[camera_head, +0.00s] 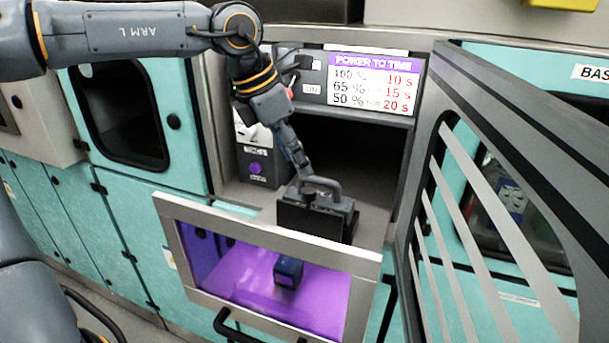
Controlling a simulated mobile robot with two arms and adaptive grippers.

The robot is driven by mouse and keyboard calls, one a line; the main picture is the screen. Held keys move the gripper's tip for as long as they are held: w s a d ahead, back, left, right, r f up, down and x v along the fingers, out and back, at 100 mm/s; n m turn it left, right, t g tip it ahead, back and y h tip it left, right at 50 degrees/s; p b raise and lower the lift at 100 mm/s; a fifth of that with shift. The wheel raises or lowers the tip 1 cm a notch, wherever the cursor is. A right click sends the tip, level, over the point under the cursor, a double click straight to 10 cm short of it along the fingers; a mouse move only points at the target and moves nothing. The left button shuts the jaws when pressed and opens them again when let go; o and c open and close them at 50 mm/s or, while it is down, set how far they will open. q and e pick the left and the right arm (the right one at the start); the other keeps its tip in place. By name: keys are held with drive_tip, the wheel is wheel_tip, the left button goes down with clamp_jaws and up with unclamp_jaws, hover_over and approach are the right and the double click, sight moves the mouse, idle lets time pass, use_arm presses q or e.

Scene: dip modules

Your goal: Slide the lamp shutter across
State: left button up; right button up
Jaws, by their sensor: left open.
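A black box-like unit (310,220) with a grey loop handle (330,186) on top stands in the open bay, behind the purple-tinted window. I cannot tell for sure which part is the lamp shutter. My left gripper (305,172) reaches down from the upper left, with its tips at the left end of the handle. It is open; whether it touches the handle is unclear. My right gripper is not in view.
A framed purple window (320,290) stands in front of the bay, with a small dark block (288,271) seen through it. A striped grey door (500,150) swings open at the right. A power-to-time sign (374,84) hangs above. A dark box (258,166) stands left of the bay.

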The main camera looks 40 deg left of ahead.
use_arm(q)
drive_tip(key=shift+v, duration=2.2)
